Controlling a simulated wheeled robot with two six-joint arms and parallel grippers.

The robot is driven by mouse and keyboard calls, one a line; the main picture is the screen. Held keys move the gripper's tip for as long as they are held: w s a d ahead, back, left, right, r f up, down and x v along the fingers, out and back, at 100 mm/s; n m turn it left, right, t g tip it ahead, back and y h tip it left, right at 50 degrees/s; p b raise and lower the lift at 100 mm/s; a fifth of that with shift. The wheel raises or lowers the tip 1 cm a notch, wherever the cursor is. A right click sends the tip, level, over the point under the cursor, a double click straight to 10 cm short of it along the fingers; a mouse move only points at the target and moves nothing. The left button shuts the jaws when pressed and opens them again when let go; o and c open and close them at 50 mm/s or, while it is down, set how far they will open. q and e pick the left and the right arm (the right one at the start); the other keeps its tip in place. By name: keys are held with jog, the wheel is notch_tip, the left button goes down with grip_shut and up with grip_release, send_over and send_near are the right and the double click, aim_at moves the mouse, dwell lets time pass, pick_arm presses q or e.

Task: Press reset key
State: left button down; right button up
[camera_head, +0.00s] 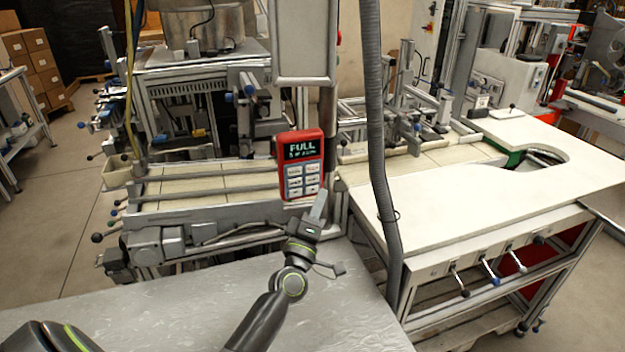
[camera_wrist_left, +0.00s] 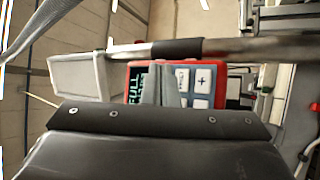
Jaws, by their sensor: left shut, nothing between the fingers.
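A red control box (camera_head: 281,152) stands upright at the middle of the head view. Its dark screen (camera_head: 302,149) reads "FULL" with a smaller line below, and several pale keys sit under it. In the left wrist view the red box (camera_wrist_left: 236,80) shows behind the shut fingers (camera_wrist_left: 160,85), which cover part of the screen and keys. Contact cannot be told. My right gripper is not in view.
A grey ribbed hose (camera_head: 374,130) hangs just right of the box. A grey cabinet (camera_head: 304,40) is above it. A metal table (camera_head: 200,300) lies below my left arm, and a white worktop (camera_head: 500,180) extends to the right.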

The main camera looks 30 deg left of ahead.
pick_arm(q)
jog(key=shift+w+a, duration=1.2)
jog(key=shift+a, duration=0.2)
jog(key=shift+w, duration=0.1)
dwell(1.0)
jog(key=shift+w+a, duration=0.2)
jog(key=shift+a, duration=0.1)
jog(key=shift+w+a+r, duration=0.1)
jog(key=shift+w+a, duration=0.1)
jog(key=shift+a, duration=0.05)
dwell(0.7)
jog(key=shift+d, duration=0.1)
jog(key=shift+s+d, duration=0.5)
jog(key=shift+s, duration=0.05)
jog(key=shift+s+d+p, duration=0.35)
jog(key=shift+s+d, duration=1.3)
jog(key=shift+d, duration=0.2)
